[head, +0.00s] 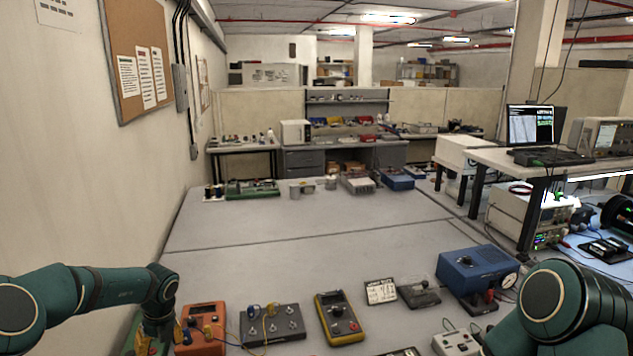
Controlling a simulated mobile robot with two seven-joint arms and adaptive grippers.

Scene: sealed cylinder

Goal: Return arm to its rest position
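My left arm (95,290) is dark green and reaches in from the left edge, bending down at its wrist. My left gripper (155,344) points down at the bottom edge, just left of an orange instrument box (202,328). Yellow parts show around its fingers, but it is small and partly cut off, so I cannot tell if it is open or shut. My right arm (560,305) shows only as large dark green links in the lower right corner. My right gripper is out of the picture.
A grey box with knobs (273,325), a yellow multimeter (340,317), a blue box (476,276) and a small white box (457,343) stand on the near grey table (290,272). Its middle is clear. A wall is at the left, a bench with a laptop (530,127) at the right.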

